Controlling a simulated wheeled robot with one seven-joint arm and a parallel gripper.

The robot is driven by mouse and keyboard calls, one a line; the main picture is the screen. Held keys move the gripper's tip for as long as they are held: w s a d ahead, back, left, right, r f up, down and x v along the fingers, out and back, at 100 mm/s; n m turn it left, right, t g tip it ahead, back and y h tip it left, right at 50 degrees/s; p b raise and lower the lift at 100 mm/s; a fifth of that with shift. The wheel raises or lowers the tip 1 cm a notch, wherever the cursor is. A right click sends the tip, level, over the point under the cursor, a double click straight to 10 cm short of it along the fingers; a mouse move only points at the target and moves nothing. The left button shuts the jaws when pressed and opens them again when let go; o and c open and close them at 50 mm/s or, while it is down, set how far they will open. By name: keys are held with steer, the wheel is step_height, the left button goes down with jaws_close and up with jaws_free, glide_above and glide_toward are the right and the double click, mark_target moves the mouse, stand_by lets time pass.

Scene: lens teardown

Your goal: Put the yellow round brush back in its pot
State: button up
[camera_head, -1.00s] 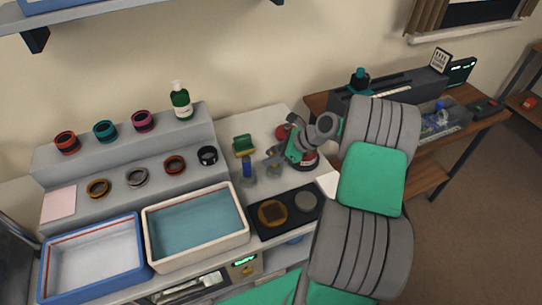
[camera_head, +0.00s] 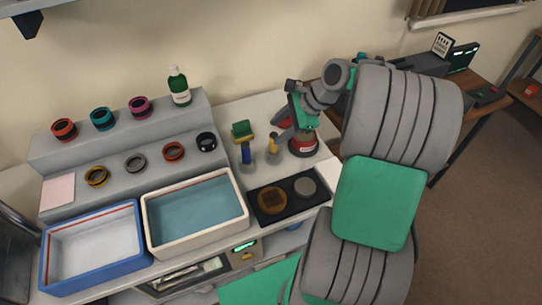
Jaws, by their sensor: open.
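The yellow round brush (camera_head: 273,143) stands upright in a small grey pot (camera_head: 273,158) on the white worktop, right of a blue-handled brush (camera_head: 246,153). Its yellow upper part shows; its lower end is hidden in the pot. My gripper (camera_head: 281,126) is open and empty, just above and right of the yellow brush. It appears apart from the brush, though the small gap is hard to judge.
The blue-handled brush has a wide green and yellow head (camera_head: 243,130) close by. A round red and white tin (camera_head: 303,146) stands under my wrist. A black tray (camera_head: 252,210) with two discs lies in front. A cream bin (camera_head: 149,232) and a blue bin (camera_head: 48,279) stand left.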

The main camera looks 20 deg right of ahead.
steer(key=s+a+r+n+g+h, duration=0.1)
steer(key=s+a+r+n+h, duration=0.25)
steer(key=a+n, duration=0.55)
steer(key=s+a+n+h, duration=0.2)
steer(key=s+n, duration=0.9)
steer(key=shift+a+f, duration=0.15)
steer(key=shift+a, duration=0.15)
